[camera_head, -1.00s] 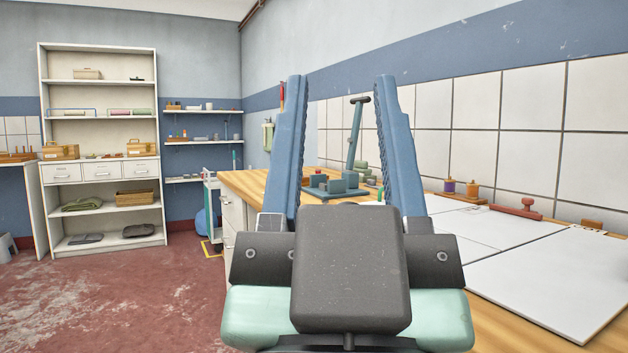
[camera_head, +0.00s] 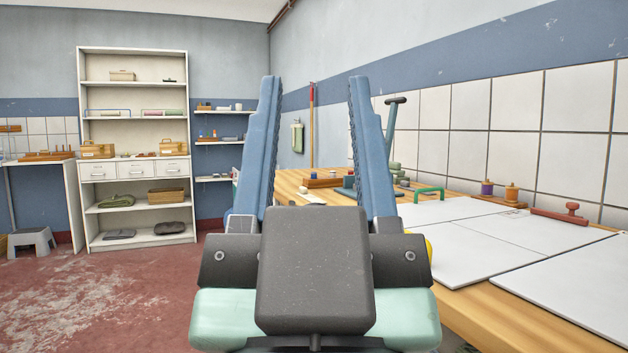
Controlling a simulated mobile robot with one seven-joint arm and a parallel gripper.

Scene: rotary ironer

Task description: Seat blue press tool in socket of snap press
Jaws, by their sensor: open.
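My gripper (camera_head: 314,80) is open and empty, its two blue fingers pointing up and away in the foreground. The snap press, with a green lever and dark handle (camera_head: 396,101), stands on the wooden bench well beyond my gripper. My right finger hides most of its body, and its socket cannot be made out. A wooden block (camera_head: 322,183) on the bench shows between my fingers. A small blue-topped piece (camera_head: 317,174) at this block may be the blue press tool, but it is too small to be sure.
The wooden bench (camera_head: 290,180) runs along the tiled wall at right. White boards (camera_head: 480,240), spools (camera_head: 511,193) and a red-brown tool (camera_head: 560,216) lie on it. A white shelf unit (camera_head: 133,140) stands at the back left.

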